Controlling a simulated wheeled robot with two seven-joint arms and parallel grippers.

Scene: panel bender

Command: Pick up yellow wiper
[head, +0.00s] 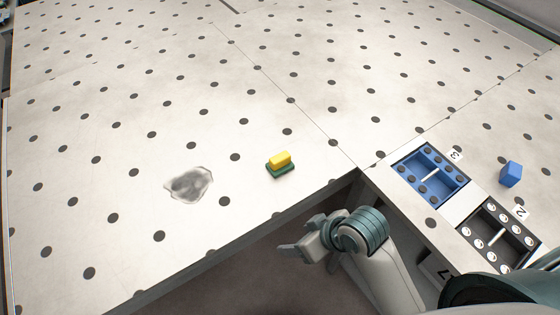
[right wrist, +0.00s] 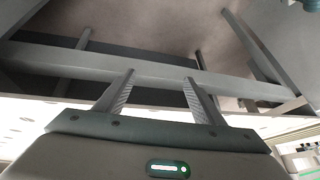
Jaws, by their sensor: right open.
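The yellow wiper (head: 280,163) lies on the perforated table near its front edge. It has a yellow block on top and a dark green base. My right gripper (head: 287,250) is in front of the table edge, below the wiper in the head view and apart from it. In the right wrist view the two fingers of my right gripper (right wrist: 157,92) are spread with nothing between them. The wiper does not show in the right wrist view. My left gripper is not in view.
A grey smudge (head: 189,184) is on the table left of the wiper. A blue tray (head: 458,193) and a dark tray (head: 466,226) sit at the right, with a blue block (head: 511,174) beside them. The table around the wiper is clear. Frame beams (right wrist: 150,69) show in the right wrist view.

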